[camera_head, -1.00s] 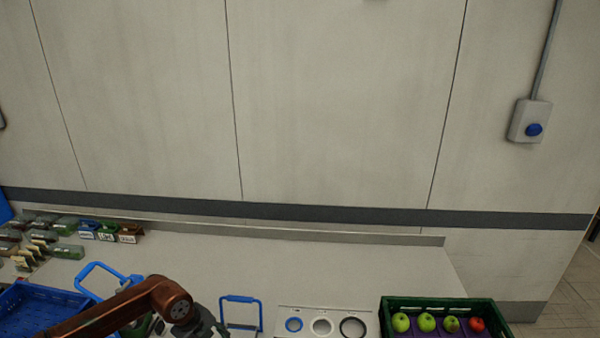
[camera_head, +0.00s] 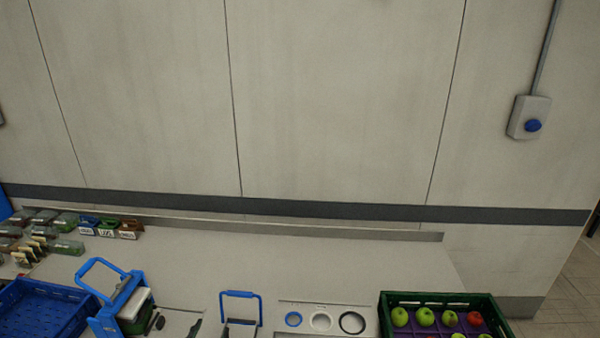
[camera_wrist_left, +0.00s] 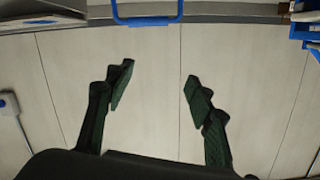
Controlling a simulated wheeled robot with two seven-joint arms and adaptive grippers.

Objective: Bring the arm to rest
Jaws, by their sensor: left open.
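My left gripper (camera_wrist_left: 158,76) shows in the left wrist view with its two dark fingers wide apart. Nothing is between them; the pale wall panels lie behind the gap. In the head view no part of my left arm or gripper shows. My right gripper is in neither current view.
Small packs (camera_head: 66,246) lie at left. The wall (camera_head: 340,100) stands behind.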

